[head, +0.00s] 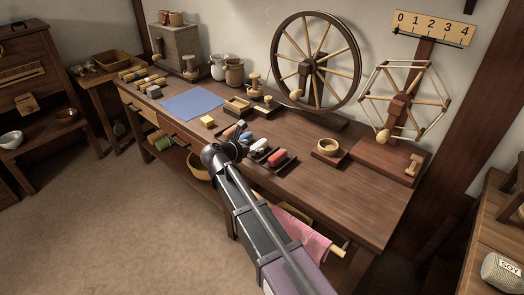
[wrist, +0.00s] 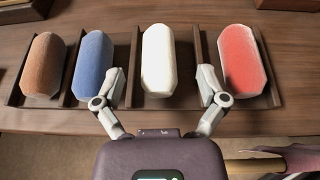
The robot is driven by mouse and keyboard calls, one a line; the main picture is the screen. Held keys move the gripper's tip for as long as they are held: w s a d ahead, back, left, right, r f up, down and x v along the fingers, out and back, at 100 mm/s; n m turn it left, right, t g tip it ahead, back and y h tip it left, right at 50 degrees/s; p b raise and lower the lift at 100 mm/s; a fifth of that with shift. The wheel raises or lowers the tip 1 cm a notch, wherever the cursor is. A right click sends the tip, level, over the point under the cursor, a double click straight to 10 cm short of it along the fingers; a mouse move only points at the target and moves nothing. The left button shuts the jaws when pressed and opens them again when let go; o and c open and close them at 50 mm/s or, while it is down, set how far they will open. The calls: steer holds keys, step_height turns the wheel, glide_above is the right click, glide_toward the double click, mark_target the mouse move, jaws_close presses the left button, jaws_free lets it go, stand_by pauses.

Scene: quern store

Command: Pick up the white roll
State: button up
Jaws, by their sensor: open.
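The white roll (wrist: 158,60) lies in a dark wooden rack (wrist: 188,45) between a blue roll (wrist: 92,66) and a red roll (wrist: 239,60). It also shows in the head view (head: 259,147), just past the end of my arm. My gripper (wrist: 161,82) is open. In the wrist view its left finger is beside the divider between the blue and white rolls, and its right finger is beside the divider between the white and red rolls. The white roll's near end lies between the fingertips. I cannot tell the height of the fingers above the rack.
A brown roll (wrist: 44,65) lies left of the blue one. The rack stands on a wooden workbench (head: 330,185).

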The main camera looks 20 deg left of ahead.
mark_target(263, 143)
steer(key=shift+b+x, duration=0.35)
steer(key=shift+x, duration=1.05)
steer(key=c, duration=1)
